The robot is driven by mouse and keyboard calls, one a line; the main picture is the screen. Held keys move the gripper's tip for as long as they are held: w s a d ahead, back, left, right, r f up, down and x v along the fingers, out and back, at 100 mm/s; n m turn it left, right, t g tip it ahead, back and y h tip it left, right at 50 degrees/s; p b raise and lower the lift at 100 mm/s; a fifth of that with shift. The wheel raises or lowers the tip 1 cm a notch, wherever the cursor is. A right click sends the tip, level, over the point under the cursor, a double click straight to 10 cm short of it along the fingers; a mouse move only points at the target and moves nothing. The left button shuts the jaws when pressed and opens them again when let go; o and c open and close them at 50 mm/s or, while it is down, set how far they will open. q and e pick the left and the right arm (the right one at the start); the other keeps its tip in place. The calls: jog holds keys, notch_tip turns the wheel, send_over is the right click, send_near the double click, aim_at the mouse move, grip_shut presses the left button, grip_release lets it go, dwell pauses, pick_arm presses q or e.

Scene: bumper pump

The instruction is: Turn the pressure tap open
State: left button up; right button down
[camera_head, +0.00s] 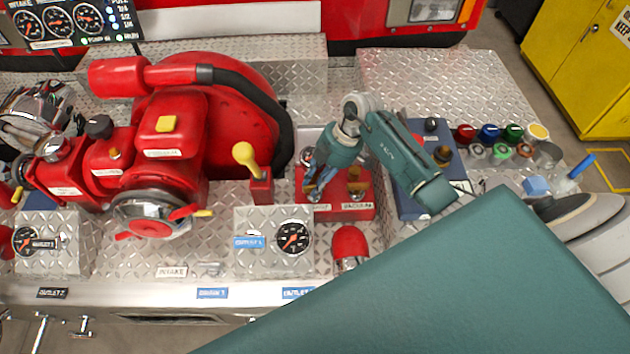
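A red block (287,206) with two small brass taps stands on the steel deck right of centre. Its right tap (356,182), above a label that seems to read VACUUM, shows clearly. The left tap, which I take to be the pressure tap, is mostly hidden behind my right gripper (314,190). That gripper points down at the left half of the block, its fingertips at or just above the tap. I cannot tell whether the fingers touch or grip it. My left gripper is not in view.
A big red pump (165,125) fills the left. A yellow-knobbed lever (245,155) stands just left of the block. A gauge (293,238) and a red dome (350,243) are in front. Coloured caps (488,133) lie at right. My teal arm covers the lower right.

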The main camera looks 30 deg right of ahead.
jog(key=shift+n+g, duration=0.3)
jog(key=shift+n, duration=0.4)
jog(key=shift+r, duration=0.1)
jog(key=c, duration=1.7)
grip_release()
jog(key=shift+o, duration=0.2)
jog(key=shift+a, duration=0.1)
